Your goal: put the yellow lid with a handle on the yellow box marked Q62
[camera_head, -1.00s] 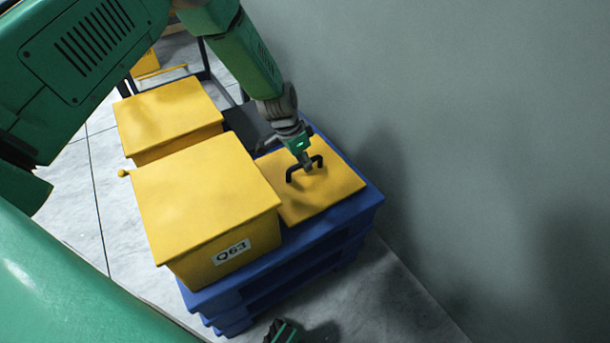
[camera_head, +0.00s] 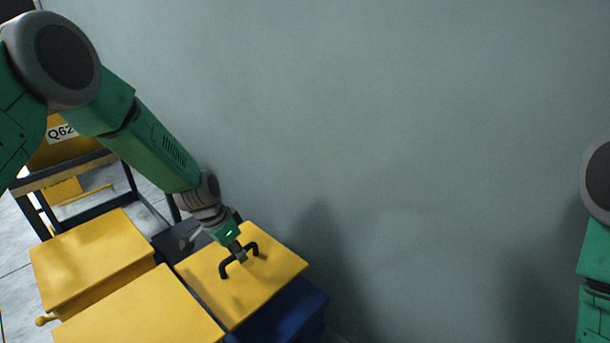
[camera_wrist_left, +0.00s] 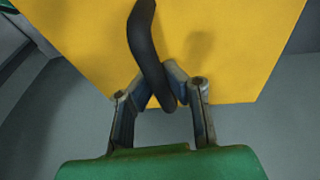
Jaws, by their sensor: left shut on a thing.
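The yellow lid (camera_head: 203,272) has a black handle (camera_head: 226,267) on top. My left gripper (camera_head: 241,256) is shut on this handle. The lid appears raised a little above the blue pallet (camera_head: 285,318). In the left wrist view, the fingers (camera_wrist_left: 165,100) close around the dark handle (camera_wrist_left: 147,45), with the yellow lid (camera_wrist_left: 235,60) behind it. The yellow box marked Q62 (camera_head: 72,151) stands on a rack at the back left. My left arm hides its upper part. My right gripper is out of view.
Two closed yellow boxes stand at the lower left, one nearer (camera_head: 140,312) and one farther (camera_head: 90,260). The dark-framed rack (camera_head: 70,172) stands behind them. A grey wall (camera_head: 400,130) fills the right side, close to the lid.

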